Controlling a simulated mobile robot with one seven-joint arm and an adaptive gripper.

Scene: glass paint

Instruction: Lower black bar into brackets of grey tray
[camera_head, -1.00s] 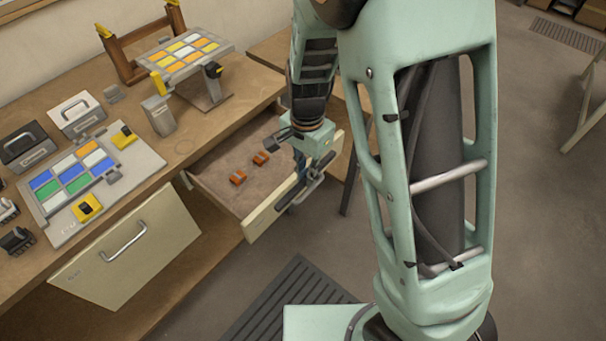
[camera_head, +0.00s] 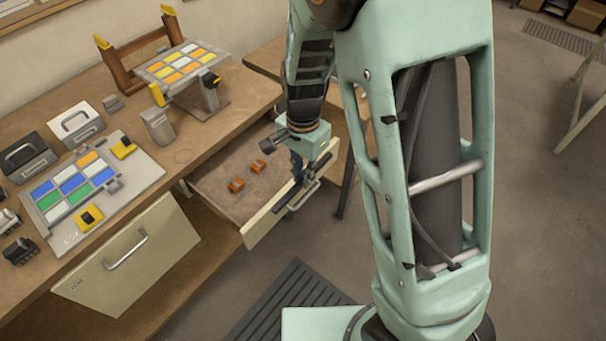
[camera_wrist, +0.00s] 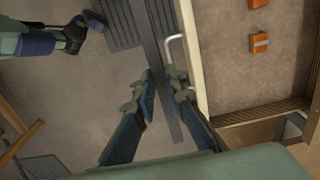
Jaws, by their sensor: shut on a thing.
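A long black bar (camera_wrist: 163,60) is held between the fingers of my gripper (camera_wrist: 166,92) in the wrist view. In the head view the bar (camera_head: 286,199) is tilted across the front of an open drawer, and my gripper (camera_head: 299,172) is above it. The exact fingertip contact is partly hidden in the head view. A grey tray (camera_head: 140,174) with coloured tiles and yellow-and-black brackets lies flat on the bench at left. Another grey tray (camera_head: 212,62) with orange, white and yellow tiles stands raised at the back, with a yellow and a black bracket at its sides.
The open drawer (camera_head: 205,192) holds two orange blocks (camera_head: 236,185). Its handle (camera_wrist: 168,42) is close beside the bar in the wrist view. Grey and black cases (camera_head: 26,158) stand on the bench (camera_head: 205,135). A wooden frame (camera_head: 115,62) stands behind the raised tray.

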